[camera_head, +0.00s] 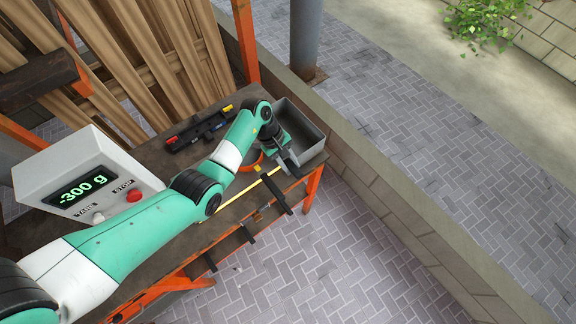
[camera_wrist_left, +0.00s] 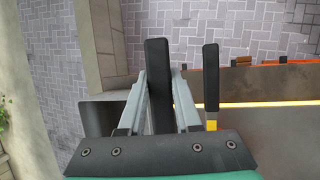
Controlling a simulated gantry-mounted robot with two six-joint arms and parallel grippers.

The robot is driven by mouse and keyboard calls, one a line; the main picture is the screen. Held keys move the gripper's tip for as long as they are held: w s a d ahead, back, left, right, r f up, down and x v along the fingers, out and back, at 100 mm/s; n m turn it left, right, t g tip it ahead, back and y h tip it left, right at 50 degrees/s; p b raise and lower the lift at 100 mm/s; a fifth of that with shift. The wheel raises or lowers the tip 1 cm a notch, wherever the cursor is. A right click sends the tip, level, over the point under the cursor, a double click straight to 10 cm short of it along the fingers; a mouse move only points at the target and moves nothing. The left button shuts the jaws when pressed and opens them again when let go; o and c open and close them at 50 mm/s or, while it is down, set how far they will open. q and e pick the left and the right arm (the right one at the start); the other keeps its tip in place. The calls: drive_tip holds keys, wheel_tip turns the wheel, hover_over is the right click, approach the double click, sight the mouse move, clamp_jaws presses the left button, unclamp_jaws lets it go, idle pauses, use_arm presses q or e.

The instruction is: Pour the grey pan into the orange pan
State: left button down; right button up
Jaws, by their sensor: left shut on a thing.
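The grey pan (camera_head: 310,122) is a rectangular box-shaped pan at the right end of the bench; its side shows at the left of the left wrist view (camera_wrist_left: 97,118). My left gripper (camera_head: 287,163) is shut on its black handle; the fingers clasp it in the left wrist view (camera_wrist_left: 158,85). Whether the pan touches the bench is unclear. The orange pan is mostly hidden behind my arm, with a bit of orange rim (camera_head: 252,159) showing. Its black handle with a yellow collar (camera_wrist_left: 211,85) lies beside the held one. The contents of both pans cannot be seen.
A grey readout box (camera_head: 90,180) shows -300 g and has a red STOP button. A black tool with yellow and red ends (camera_head: 198,130) lies on the workbench (camera_head: 158,158). Wooden planks (camera_head: 150,50) lean behind. A low wall (camera_head: 385,195) runs to the right.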

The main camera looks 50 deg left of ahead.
use_arm(q)
drive_tip(key=f+g+b, duration=0.1)
drive_tip(key=g+b, duration=0.1)
drive_tip(key=b, duration=0.2)
drive_tip(key=shift+w+f+b, duration=0.1)
drive_tip(key=shift+f+b, duration=0.05)
drive_tip(key=shift+b, duration=0.2)
use_arm(e)
wheel_tip(320, 180, down, 6)
use_arm(q)
wheel_tip(320, 180, up, 4)
drive_tip(key=p, duration=0.3)
drive_tip(key=shift+f, duration=0.25)
drive_tip(key=shift+r+p, duration=0.55)
drive_tip(key=shift+p, duration=0.05)
use_arm(e)
drive_tip(key=shift+r, duration=2.3)
use_arm(q)
wheel_tip(320, 180, up, 19)
drive_tip(key=p, duration=1.9)
drive_tip(key=shift+r, duration=0.15)
use_arm(e)
wheel_tip(320, 180, up, 19)
drive_tip(key=shift+r, duration=0.15)
